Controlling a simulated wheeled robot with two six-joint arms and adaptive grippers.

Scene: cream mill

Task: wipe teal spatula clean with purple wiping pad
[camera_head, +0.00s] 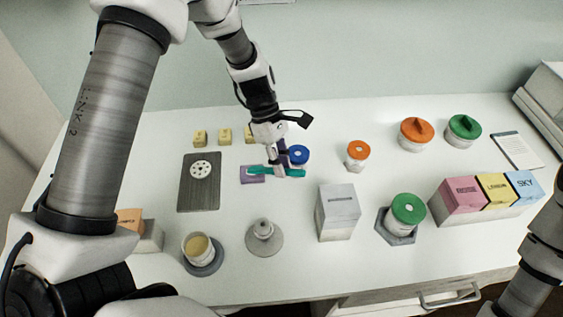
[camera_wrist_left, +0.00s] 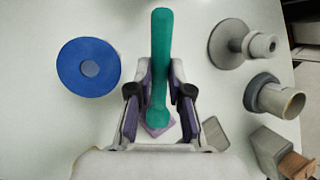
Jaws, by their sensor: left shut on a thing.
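The teal spatula (camera_head: 262,170) lies level across the purple wiping pad (camera_head: 250,179) in the head view; I cannot tell whether they touch. My left gripper (camera_head: 277,163) reaches down from above and is shut on the spatula. In the left wrist view the spatula (camera_wrist_left: 161,55) runs between the fingers of my left gripper (camera_wrist_left: 161,92), its long part pointing away. A corner of the purple wiping pad (camera_wrist_left: 152,131) shows below the spatula's near end; the rest is hidden. My right gripper is not in view.
A blue-lidded jar (camera_head: 299,153) stands close beside the left gripper, and an orange-lidded jar (camera_head: 358,152) stands further right. A grey stand (camera_head: 264,240), a grey box (camera_head: 338,212) and a cup (camera_head: 198,250) are nearer. A dark board (camera_head: 198,195) lies left of the pad.

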